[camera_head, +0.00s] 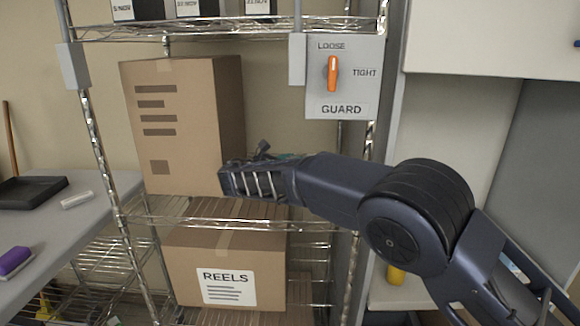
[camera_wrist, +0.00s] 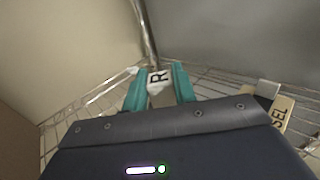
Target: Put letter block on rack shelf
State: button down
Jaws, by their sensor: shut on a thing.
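In the wrist view, my gripper (camera_wrist: 160,90) has its two teal fingers shut on a small white letter block (camera_wrist: 158,78) marked with a black R. The block is over the wire rack shelf (camera_wrist: 215,84), close to a metal post; I cannot tell whether it touches the wires. In the head view, my gripper (camera_head: 262,172) reaches in over the middle rack shelf (camera_head: 240,223), just right of a tall cardboard box. The block and fingertips are hidden there behind the gripper body.
The tall cardboard box (camera_head: 180,125) fills the shelf's left side. A guard switch panel (camera_head: 342,85) hangs at the rack's front right. A box labelled REELS (camera_head: 228,265) sits on the shelf below. A grey table (camera_head: 95,195) stands left.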

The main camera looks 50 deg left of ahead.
jog(key=shift+w+a, duration=1.3)
jog(key=shift+s+d+f, duration=0.1)
jog(key=shift+f, duration=1.6)
jog(key=shift+f, duration=0.15)
jog(key=c, duration=1.1)
grip_release()
jog(key=shift+s, duration=0.15)
jog(key=s, duration=0.7)
jog(key=shift+s, duration=0.15)
